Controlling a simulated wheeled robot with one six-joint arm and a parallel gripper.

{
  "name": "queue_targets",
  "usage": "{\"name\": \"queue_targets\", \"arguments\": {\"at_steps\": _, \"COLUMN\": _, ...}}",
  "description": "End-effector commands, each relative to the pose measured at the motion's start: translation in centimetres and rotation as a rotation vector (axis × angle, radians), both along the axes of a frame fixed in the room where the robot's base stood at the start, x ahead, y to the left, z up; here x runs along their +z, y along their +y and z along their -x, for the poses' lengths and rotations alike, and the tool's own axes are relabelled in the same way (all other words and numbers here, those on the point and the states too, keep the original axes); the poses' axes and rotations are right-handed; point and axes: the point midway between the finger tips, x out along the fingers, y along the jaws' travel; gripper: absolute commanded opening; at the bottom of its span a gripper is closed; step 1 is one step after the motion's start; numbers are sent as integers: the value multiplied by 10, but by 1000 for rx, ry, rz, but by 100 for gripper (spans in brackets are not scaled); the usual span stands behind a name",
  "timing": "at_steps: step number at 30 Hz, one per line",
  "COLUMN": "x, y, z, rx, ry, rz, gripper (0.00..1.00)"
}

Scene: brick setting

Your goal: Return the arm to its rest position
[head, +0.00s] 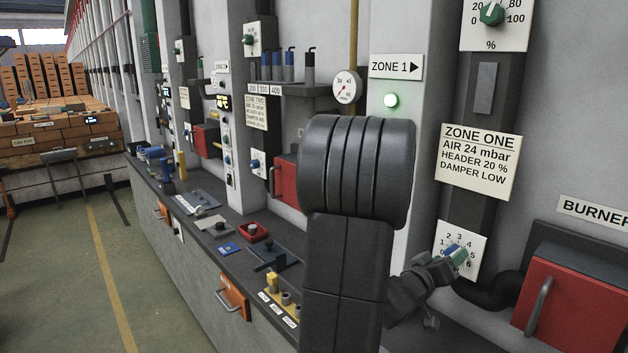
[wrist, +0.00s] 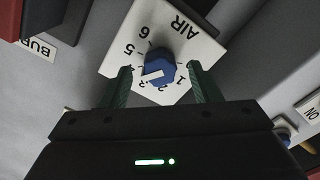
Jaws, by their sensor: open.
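My gripper (wrist: 160,72) is open in the wrist view. Its two green fingers stand on either side of a blue knob (wrist: 160,66) on a white AIR dial plate (wrist: 128,38), with a gap on each side. The knob's white pointer aims to the lower left there; its exact number is hard to read. In the head view my gripper (head: 457,256) is at the lower right, in front of the same white dial plate (head: 466,238). My arm reaches out from the centre and hides part of the wall and bench.
A red burner box (head: 573,307) with a handle sits right of the dial. A dark pipe (head: 495,292) runs below it. The ZONE ONE sign (head: 477,160) hangs above. A bench (head: 205,215) with tools runs leftward along the wall. The floor (head: 60,285) at the left is open.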

Motion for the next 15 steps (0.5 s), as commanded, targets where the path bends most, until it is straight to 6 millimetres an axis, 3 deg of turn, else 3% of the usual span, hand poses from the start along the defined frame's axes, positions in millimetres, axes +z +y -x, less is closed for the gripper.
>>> {"name": "queue_targets", "arguments": {"at_steps": 15, "x": 0, "y": 74, "z": 62, "rx": 4, "ry": -2, "rz": 1, "gripper": 57}}
